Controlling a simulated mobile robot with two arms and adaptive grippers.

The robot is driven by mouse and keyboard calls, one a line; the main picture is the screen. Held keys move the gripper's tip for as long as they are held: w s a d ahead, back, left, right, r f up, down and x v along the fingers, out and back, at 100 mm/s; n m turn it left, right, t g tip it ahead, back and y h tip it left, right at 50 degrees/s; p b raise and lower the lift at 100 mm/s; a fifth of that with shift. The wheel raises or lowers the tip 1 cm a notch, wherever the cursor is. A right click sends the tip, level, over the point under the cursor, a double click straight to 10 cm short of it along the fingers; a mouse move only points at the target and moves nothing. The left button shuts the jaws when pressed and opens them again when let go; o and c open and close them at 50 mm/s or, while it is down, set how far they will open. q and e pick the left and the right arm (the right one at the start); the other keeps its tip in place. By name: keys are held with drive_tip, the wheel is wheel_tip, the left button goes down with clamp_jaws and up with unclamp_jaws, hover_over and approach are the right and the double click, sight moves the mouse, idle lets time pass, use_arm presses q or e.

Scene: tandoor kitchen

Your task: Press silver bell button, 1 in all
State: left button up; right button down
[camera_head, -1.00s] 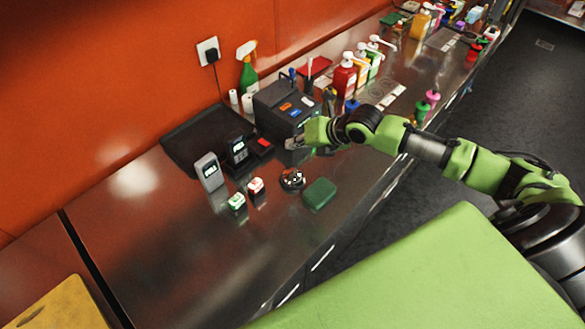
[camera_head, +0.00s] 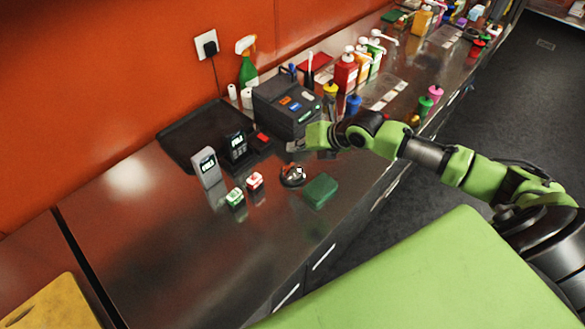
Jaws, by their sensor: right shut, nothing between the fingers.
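The silver bell (camera_head: 293,176) is a small round thing with a dark base and a shiny top. It stands on the steel counter, just behind a green block. My right gripper (camera_head: 295,146) is shut and empty. In the head view it shows above the bell, in front of the dark grey machine, with a visible gap between fingertips and bell. Its exact height over the counter is hard to tell. The bell's top is not covered by the gripper. My left gripper is not in view.
A green block (camera_head: 320,190) lies right of the bell. Two small boxes, red-white (camera_head: 254,181) and green-white (camera_head: 234,198), stand to its left. Card terminals (camera_head: 206,168), a black tray (camera_head: 190,140) and the dark grey machine (camera_head: 287,104) stand behind. The counter's front left (camera_head: 210,255) is clear.

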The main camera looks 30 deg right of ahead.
sight(295, 165)
drive_tip(key=shift+f+b, duration=1.15)
drive_tip(key=shift+f, duration=0.95)
drive_tip(key=shift+f+b, duration=0.4)
drive_tip(key=shift+f+b, duration=0.35)
drive_tip(key=shift+f, duration=0.1)
idle(0.6)
drive_tip(key=shift+r+p, duration=0.65)
drive_tip(key=shift+r, duration=0.25)
drive_tip(key=shift+r, duration=0.1)
wheel_tip(295, 165, up, 5)
drive_tip(key=p, duration=0.4)
